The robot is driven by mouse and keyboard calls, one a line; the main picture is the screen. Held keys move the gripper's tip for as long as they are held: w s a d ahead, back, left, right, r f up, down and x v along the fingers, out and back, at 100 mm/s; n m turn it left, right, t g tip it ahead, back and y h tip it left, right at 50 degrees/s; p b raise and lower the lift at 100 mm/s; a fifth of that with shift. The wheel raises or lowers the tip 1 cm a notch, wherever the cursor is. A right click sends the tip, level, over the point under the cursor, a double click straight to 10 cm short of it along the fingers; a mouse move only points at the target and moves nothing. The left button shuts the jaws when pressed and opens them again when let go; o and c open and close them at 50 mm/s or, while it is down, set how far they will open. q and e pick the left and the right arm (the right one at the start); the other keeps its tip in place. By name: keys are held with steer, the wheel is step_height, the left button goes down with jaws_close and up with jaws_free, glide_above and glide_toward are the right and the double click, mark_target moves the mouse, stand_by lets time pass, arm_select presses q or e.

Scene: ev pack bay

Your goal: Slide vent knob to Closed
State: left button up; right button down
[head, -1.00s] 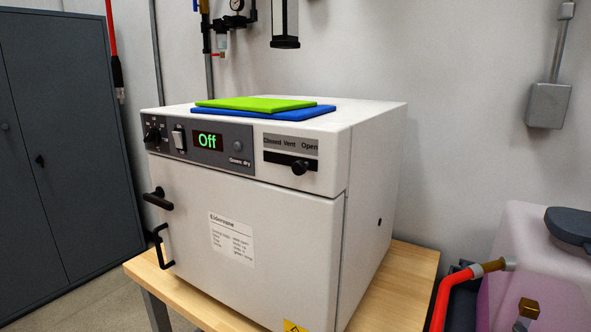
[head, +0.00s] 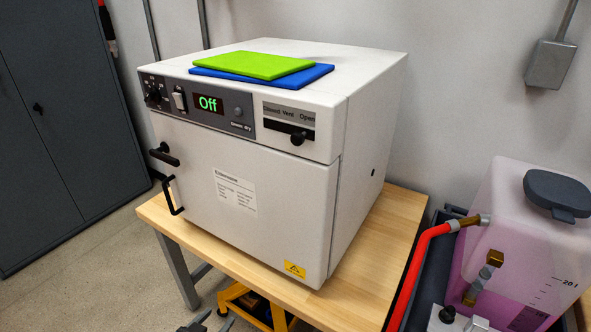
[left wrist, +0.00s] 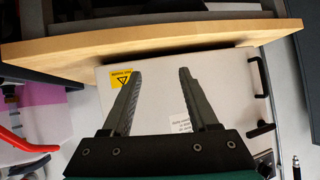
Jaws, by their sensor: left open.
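The black vent knob (head: 298,138) sits in its dark slot on the white oven (head: 250,250), right of the slot's middle. The label above (head: 289,112) reads Closed at left and Open at right. My left gripper (head: 209,323) just enters the bottom edge of the head view, well below and left of the knob. In the left wrist view its fingers (left wrist: 158,72) are spread and empty, in front of the oven door, which appears upside down. The knob is not visible in that view. My right gripper is not in view.
The oven stands on a wooden bench (head: 392,222); a green pad (head: 255,65) and blue pad (head: 318,73) lie on top. A door handle (head: 172,196) and latch (head: 165,157) stick out at left. A pink-liquid tank (head: 510,240) and red hose (head: 408,280) stand at right.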

arm_select(q)
steer(key=w+d+r+m+t+h+p, duration=0.1)
steer(key=w+d+r+t+h+p, duration=0.15)
steer(key=r, duration=0.85)
steer(key=w+d+r+m+t+h+p, duration=0.1)
steer(key=w+d+r+p, duration=0.15)
steer(key=r, duration=0.85)
steer(key=m+h+p, duration=0.2)
steer(key=h, duration=0.1)
glide_toward(295, 141)
steer(key=shift+t, duration=0.45)
steer(key=x, duration=0.3)
steer(key=p+x, duration=0.1)
steer(key=x, duration=0.6)
steer(key=shift+d+f+p, duration=0.15)
steer(key=shift+f+p, duration=0.2)
steer(key=shift+p, duration=0.05)
jaws_close()
